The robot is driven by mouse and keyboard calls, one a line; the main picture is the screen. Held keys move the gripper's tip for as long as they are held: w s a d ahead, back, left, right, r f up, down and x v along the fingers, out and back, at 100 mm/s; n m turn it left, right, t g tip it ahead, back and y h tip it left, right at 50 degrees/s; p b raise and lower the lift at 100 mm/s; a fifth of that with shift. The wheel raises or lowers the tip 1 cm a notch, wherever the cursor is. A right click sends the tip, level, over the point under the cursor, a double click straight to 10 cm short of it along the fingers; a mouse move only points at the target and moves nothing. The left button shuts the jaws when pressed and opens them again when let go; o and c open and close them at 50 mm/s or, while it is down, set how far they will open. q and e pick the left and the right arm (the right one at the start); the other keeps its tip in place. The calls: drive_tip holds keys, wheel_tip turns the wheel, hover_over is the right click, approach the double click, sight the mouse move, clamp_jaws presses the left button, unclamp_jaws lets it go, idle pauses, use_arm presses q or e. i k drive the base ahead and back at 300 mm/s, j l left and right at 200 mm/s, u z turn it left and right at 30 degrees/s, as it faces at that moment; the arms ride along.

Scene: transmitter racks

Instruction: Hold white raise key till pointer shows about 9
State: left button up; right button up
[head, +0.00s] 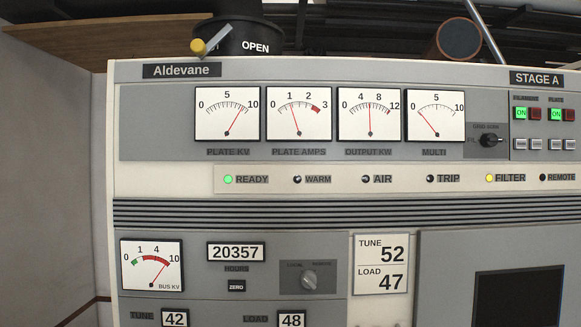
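Neither of my grippers is in view. No key marked raise can be made out. Small pale keys (535,144) sit under the lit ON buttons at the right edge; their labels are too small to read. The output kW meter (370,115) has its pointer about upright, near 6 on a 0 to 12 scale. The plate kV meter (227,114) points near 8. The plate amps meter (299,114) points near 1. The multi meter (435,115) points low, near 0 to 1. The bus kV meter (152,265) points near the upper end, short of 10.
The tune counter (175,318) reads 42 and the load counter (292,320) reads 48, both cut by the bottom edge. A card (382,264) reads tune 52, load 47. The ready lamp (228,179) is green and the filter lamp (490,178) yellow. A yellow-tipped lever (215,40) stands above the cabinet by OPEN.

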sight(519, 143)
drive_tip(key=z, duration=1.4)
